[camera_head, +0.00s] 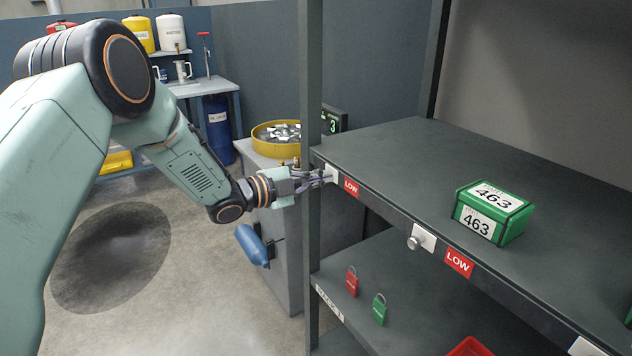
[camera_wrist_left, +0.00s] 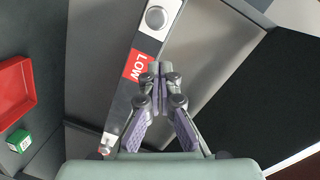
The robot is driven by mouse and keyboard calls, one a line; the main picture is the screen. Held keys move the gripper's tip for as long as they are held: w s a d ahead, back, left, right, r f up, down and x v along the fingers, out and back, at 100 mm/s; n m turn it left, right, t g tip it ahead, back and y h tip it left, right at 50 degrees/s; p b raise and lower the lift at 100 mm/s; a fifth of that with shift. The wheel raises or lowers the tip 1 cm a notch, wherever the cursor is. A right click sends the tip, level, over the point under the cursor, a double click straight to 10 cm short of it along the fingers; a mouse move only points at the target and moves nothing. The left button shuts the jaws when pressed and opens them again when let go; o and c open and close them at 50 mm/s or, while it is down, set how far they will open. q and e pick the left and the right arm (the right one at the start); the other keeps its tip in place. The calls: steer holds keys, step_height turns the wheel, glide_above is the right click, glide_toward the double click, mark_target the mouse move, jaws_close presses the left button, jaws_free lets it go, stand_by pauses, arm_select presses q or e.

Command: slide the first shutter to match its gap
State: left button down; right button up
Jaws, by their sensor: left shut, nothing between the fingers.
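The first shutter, a white plate (camera_head: 330,173), sits on the shelf's front rail at the left end, with a red LOW label (camera_head: 351,188) to its right. My left gripper (camera_head: 328,179) is at that plate, its fingers shut and empty. The fingers partly cover the plate, so contact is unclear. In the left wrist view, the shut fingertips (camera_wrist_left: 158,70) are beside a red LOW label (camera_wrist_left: 137,66); a white plate with a round metal knob (camera_wrist_left: 156,18) lies beyond them. A second white plate with a knob (camera_head: 414,242) is farther right. My right gripper is not in view.
A green box marked 463 (camera_head: 492,212) stands on the upper shelf (camera_head: 400,155). A red padlock (camera_head: 351,283) and a green one (camera_head: 379,310) are below. The shelf's upright post (camera_head: 311,80) is close to my left gripper. A yellow round tray (camera_head: 278,135) stands behind.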

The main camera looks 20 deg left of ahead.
arm_select(q)
steer(key=s+d+r+v, duration=0.1)
steer(key=v, duration=0.9)
steer(key=s+d+f+n+g+y+b, duration=0.25)
steer(key=s+f+n, duration=0.35)
steer(key=f+n, duration=0.45)
steer(key=s+d+f+n+g+y+b, duration=0.1)
steer(key=s+f+n+g+y+b, duration=0.2)
steer(key=s+f+n, duration=0.75)
steer(key=s+f+g+y+b, duration=0.4)
steer(key=s+f+g+b, duration=0.2)
steer(key=s+f, duration=1.6)
steer(key=s+d+g, duration=0.1)
steer(key=s+g, duration=0.1)
steer(key=shift+s+f+m, duration=0.3)
steer(key=shift+s, duration=0.05)
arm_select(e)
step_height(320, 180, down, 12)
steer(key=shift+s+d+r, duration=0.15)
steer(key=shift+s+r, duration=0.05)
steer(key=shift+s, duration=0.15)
